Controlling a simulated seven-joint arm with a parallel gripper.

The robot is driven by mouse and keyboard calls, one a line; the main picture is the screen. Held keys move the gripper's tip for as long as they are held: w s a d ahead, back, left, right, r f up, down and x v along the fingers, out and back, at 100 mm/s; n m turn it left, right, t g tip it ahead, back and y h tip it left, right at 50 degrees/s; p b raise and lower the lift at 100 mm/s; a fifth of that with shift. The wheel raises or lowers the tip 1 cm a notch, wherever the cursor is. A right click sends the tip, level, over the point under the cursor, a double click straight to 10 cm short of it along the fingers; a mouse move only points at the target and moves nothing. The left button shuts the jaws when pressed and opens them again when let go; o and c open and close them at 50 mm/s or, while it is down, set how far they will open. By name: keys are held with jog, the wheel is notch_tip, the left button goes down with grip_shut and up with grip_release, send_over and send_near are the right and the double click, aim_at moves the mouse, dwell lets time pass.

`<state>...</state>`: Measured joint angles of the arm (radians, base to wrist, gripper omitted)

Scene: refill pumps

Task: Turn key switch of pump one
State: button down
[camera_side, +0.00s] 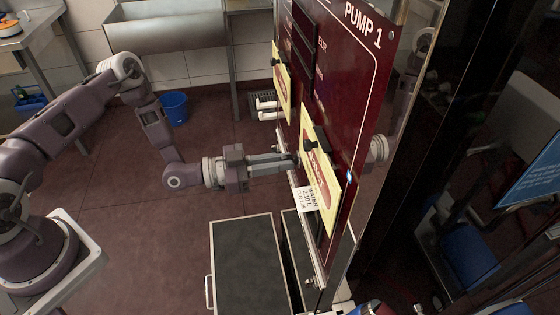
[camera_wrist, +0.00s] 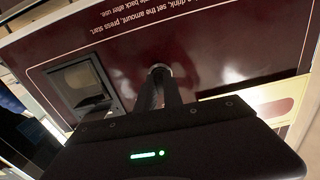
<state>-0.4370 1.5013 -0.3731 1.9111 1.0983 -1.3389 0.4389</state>
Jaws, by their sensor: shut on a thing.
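The dark red pump one panel (camera_side: 345,85), lettered "PUMP 1", stands upright in the side view. It also fills the upper part of the wrist view (camera_wrist: 225,55), where its lettering is upside down. My gripper (camera_side: 294,158) reaches level from the left to the panel's face. In the wrist view its fingers (camera_wrist: 160,82) are shut on a small round metal part, the key switch (camera_wrist: 160,68). The fingers cover most of the switch, so its angle cannot be told. In the side view the switch is hidden.
A small framed window (camera_wrist: 82,88) is beside the switch. A dark-topped cabinet (camera_side: 243,262) stands below my arm. A blue bucket (camera_side: 174,107) stands behind on open floor.

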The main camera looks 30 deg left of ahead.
jog(key=shift+n, duration=0.4)
jog(key=c, duration=1.5)
grip_release()
jog(key=v, duration=0.7)
jog(key=shift+a, duration=0.1)
